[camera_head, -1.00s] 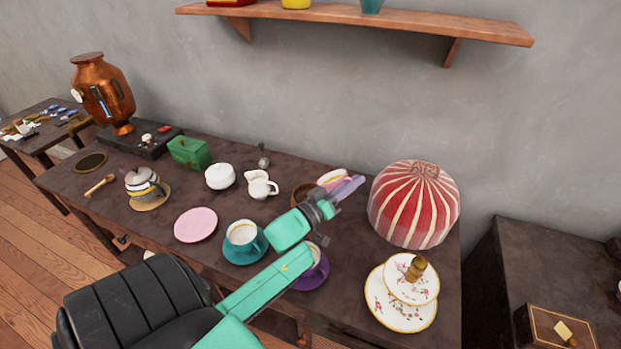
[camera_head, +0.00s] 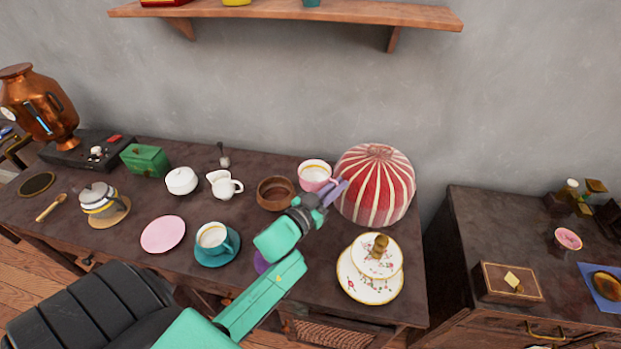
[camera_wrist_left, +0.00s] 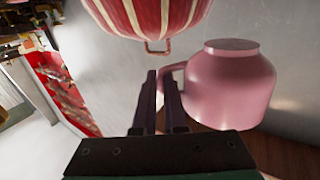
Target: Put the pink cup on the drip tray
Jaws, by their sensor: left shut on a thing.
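The pink cup (camera_head: 314,176), white inside with a gold band, is at the back of the table, left of the striped dome. My left gripper (camera_head: 336,191) is at its right side. In the left wrist view the fingers (camera_wrist_left: 163,88) are shut on the handle of the cup (camera_wrist_left: 232,85). A dark round disc with a brass-coloured rim (camera_head: 38,184), which looks like the drip tray, lies at the table's left end before the copper samovar (camera_head: 38,108). My right gripper is not in view.
A wooden bowl (camera_head: 275,195) stands close left of the cup. The red striped dome (camera_head: 375,185) is close right. A white jug (camera_head: 222,186), white pot (camera_head: 181,181), pink plate (camera_head: 163,235), teal cup (camera_head: 213,237), teapot (camera_head: 98,200) and green box (camera_head: 146,160) spread leftward.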

